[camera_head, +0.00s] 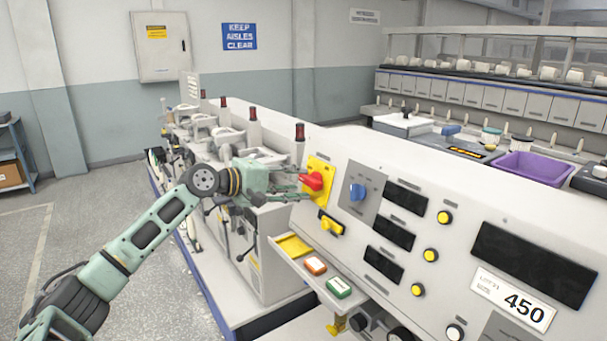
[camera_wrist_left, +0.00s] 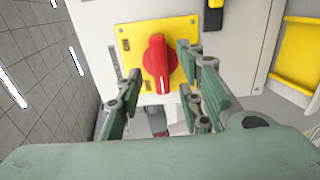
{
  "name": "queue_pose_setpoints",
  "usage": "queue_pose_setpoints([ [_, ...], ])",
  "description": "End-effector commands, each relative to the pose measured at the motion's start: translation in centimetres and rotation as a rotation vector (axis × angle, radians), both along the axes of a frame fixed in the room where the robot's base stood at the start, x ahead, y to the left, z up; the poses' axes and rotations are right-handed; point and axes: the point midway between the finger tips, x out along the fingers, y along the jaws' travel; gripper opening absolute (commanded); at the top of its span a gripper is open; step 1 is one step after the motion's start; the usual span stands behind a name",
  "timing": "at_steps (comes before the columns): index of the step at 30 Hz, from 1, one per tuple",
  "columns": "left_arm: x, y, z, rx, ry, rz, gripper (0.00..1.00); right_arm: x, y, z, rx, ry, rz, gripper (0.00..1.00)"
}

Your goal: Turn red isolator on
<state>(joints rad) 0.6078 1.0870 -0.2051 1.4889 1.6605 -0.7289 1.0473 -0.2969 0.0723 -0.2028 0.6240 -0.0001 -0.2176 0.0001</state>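The red isolator handle (camera_head: 312,181) sits on a yellow plate (camera_head: 321,167) at the left end of the sloping machine panel. In the wrist view the handle (camera_wrist_left: 156,62) stands out from its plate (camera_wrist_left: 131,40), with a white mark at its lower end. In the head view the handle lies about level, its end to the left. My left gripper (camera_head: 299,189) is open in front of the plate, fingers on either side of the handle. A gap shows at the left finger; whether the right finger touches cannot be told. My right gripper is not in view.
Bobbin machinery stands behind my gripper.

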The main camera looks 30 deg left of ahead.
Motion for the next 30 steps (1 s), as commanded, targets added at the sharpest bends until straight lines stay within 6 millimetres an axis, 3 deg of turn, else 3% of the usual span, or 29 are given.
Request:
queue_pose_setpoints([
  [6,2.1,-0.8,-0.4,-0.001,-0.002,0.001,0.34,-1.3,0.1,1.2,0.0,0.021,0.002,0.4],
  [16,2.4,-1.0,-0.7,0.001,0.0,0.001,0.34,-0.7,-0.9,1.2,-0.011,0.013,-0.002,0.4],
  [27,2.4,-0.9,-0.7,0.002,0.0,0.001,0.01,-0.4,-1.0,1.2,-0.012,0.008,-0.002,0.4],
  [30,2.4,-0.9,-0.8,0.002,0.0,0.001,0.0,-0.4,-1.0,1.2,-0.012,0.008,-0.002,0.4],
])
